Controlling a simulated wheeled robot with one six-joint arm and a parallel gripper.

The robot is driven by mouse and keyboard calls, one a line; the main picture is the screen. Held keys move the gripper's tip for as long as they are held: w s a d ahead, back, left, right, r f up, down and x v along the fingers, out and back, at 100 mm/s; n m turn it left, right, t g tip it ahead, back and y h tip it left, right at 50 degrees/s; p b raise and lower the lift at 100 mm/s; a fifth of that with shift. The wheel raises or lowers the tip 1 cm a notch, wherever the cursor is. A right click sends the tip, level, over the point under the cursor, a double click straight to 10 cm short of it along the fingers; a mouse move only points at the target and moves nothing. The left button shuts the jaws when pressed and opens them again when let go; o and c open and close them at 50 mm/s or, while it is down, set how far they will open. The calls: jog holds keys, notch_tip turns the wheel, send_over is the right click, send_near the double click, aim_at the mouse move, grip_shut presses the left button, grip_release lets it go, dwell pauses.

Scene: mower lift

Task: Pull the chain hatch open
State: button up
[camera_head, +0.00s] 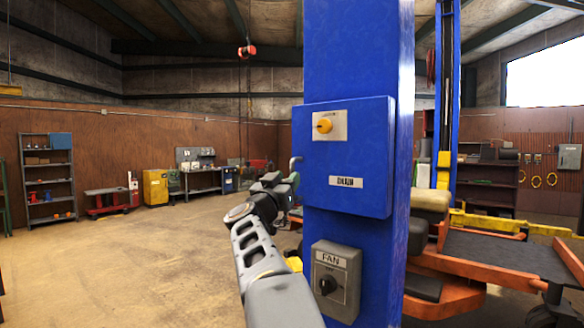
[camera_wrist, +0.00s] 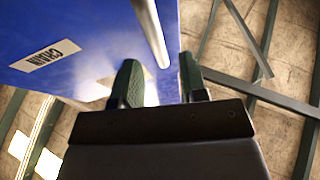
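The chain hatch (camera_head: 343,155) is a blue box door labelled CHAIN on the blue column, and it looks closed. It has a yellow knob on a pale plate (camera_head: 329,125) near its top. A grey metal handle (camera_head: 295,164) sticks out at its left edge. My gripper (camera_head: 284,187) is beside that left edge, near the handle. In the wrist view the two dark green fingers (camera_wrist: 160,82) are apart. The silver handle bar (camera_wrist: 151,32) comes down between them in the picture. I cannot tell whether a finger touches it. The CHAIN label (camera_wrist: 44,57) is at the left.
A grey FAN switch box (camera_head: 335,281) is on the column below the hatch. An orange lift platform (camera_head: 480,275) stands at the right. Shelves (camera_head: 47,178), a yellow cabinet (camera_head: 155,187) and a workbench line the far left walls. The floor (camera_head: 130,260) at left is clear.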

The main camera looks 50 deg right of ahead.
jog(key=shift+p+x, duration=0.55)
jog(key=shift+x, duration=1.45)
jog(key=shift+c, duration=0.2)
grip_shut()
